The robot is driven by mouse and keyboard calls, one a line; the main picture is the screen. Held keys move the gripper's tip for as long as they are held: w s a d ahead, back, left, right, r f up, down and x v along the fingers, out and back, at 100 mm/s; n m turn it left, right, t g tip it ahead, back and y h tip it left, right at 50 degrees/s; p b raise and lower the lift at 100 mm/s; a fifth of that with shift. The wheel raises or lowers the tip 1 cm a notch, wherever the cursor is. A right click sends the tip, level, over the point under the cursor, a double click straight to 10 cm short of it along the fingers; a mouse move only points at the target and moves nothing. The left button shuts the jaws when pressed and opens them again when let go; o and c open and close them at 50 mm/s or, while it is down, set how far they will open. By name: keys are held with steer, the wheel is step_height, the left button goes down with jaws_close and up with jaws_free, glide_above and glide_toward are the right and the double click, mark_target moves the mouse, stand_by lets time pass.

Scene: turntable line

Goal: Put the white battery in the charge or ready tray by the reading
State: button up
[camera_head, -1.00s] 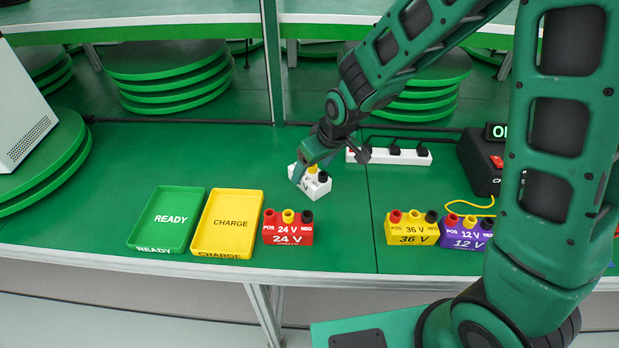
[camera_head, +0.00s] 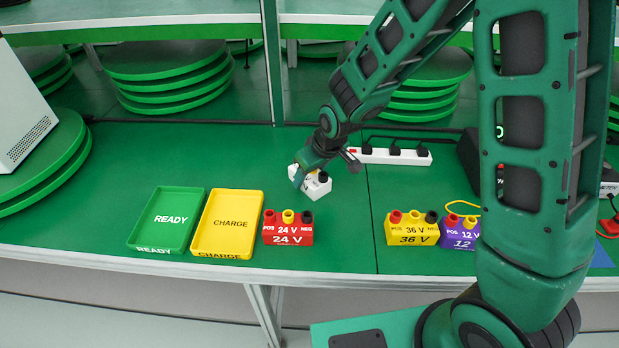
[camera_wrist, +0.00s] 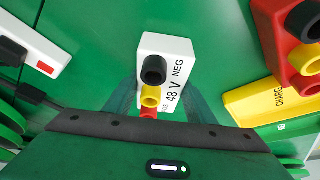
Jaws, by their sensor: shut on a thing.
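The white battery (camera_head: 317,186), marked 48 V in the wrist view (camera_wrist: 168,48), has black, yellow and red terminals. It is at the bench, behind the red battery; whether it touches the bench is unclear. My gripper (camera_head: 303,177) is shut on it, with its fingers at the battery's sides in the wrist view (camera_wrist: 150,95). The green READY tray (camera_head: 187,193) and the yellow CHARGE tray (camera_head: 252,198) lie side by side to the left, both empty. The meter (camera_head: 468,155) is mostly hidden behind my arm, and no reading is visible.
A red 24 V battery (camera_head: 288,230) stands right of the CHARGE tray. A yellow 36 V battery (camera_head: 413,230) and a purple 12 V battery (camera_head: 458,236) stand farther right. A white power strip (camera_head: 392,156) lies behind. The bench between the red and yellow batteries is clear.

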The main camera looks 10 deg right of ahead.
steer(key=shift+r, duration=0.1)
step_height(320, 180, up, 4)
steer(key=shift+r, duration=0.1)
steer(key=s+a+r+n+g+y, duration=0.15)
steer(key=s+a+r+n, duration=0.3)
steer(key=s+a, duration=0.7)
steer(key=s+a+r+n+g+y, duration=0.1)
steer(key=s+a+r+n+g, duration=0.3)
steer(key=s+a, duration=0.8)
steer(key=t, duration=0.3)
glide_above(224, 223)
steer(key=d, duration=0.2)
steer(key=shift+n+g, duration=0.25)
steer(key=shift+n, duration=0.2)
steer(key=f, duration=0.8)
steer(key=shift+s+a+f, duration=0.1)
steer(key=shift+s+a, duration=0.1)
steer(key=shift+f, duration=2.05)
steer(key=o, duration=1.6)
steer(key=shift+f, duration=0.1)
